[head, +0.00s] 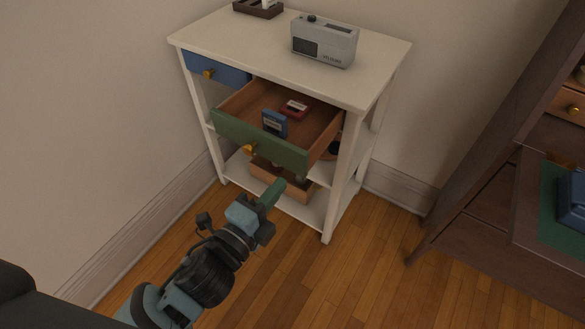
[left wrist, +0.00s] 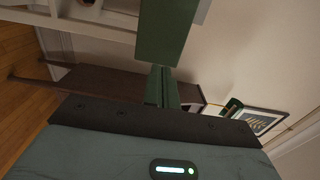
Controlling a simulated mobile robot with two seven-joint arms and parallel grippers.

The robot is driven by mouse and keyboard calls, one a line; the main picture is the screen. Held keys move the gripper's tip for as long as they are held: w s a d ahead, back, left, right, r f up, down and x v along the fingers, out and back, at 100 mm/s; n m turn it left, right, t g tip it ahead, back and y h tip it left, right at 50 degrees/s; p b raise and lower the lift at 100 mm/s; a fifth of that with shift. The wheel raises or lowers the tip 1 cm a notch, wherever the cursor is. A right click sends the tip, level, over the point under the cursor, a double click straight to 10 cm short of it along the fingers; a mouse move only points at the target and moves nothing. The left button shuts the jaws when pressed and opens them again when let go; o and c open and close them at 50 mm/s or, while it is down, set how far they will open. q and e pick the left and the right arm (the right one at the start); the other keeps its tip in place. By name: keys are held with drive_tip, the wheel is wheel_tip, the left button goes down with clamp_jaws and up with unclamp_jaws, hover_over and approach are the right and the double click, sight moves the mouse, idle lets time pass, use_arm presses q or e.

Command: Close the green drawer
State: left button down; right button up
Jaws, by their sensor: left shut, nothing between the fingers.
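The green drawer (head: 229,129) is pulled well out of the white cabinet, showing its brown wooden inside. Its front has a gold knob (head: 249,149). A blue cassette (head: 274,124) and a red cassette (head: 296,108) are in the drawer. My left gripper (head: 274,192) is shut and empty, in front of the cabinet and just below the drawer front in the head view; I cannot tell whether it touches. My right gripper is out of view.
A blue drawer (head: 224,72) beside the green one looks shut. A grey radio (head: 324,42) and a dark tray (head: 258,9) stand on the cabinet top (head: 240,39). A wooden box is on the lower shelf. A dark wooden desk (head: 480,240) stands at right. Floor before the cabinet is clear.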

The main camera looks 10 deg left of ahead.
sight(301, 160)
use_arm(q)
drive_tip(key=x, duration=0.4)
drive_tip(key=shift+w+d+b, duration=0.15)
drive_tip(key=shift+w+b, duration=0.15)
drive_tip(key=shift+w, duration=0.05)
drive_tip(key=shift+w+d, duration=0.2)
drive_tip(key=shift+w, duration=0.4)
drive_tip(key=shift+w, duration=0.1)
drive_tip(key=x, duration=0.8)
drive_tip(key=shift+w+d, duration=0.15)
drive_tip(key=shift+w, duration=0.1)
drive_tip(key=b+x, duration=0.1)
drive_tip(key=x, duration=0.6)
drive_tip(key=shift+w+d+f, duration=0.15)
drive_tip(key=shift+w+f, duration=0.05)
drive_tip(key=shift+w, duration=0.1)
drive_tip(key=shift+w+r+b, duration=0.1)
drive_tip(key=shift+w+b, duration=0.05)
drive_tip(key=shift+b, duration=0.15)
drive_tip(key=shift+r, duration=0.25)
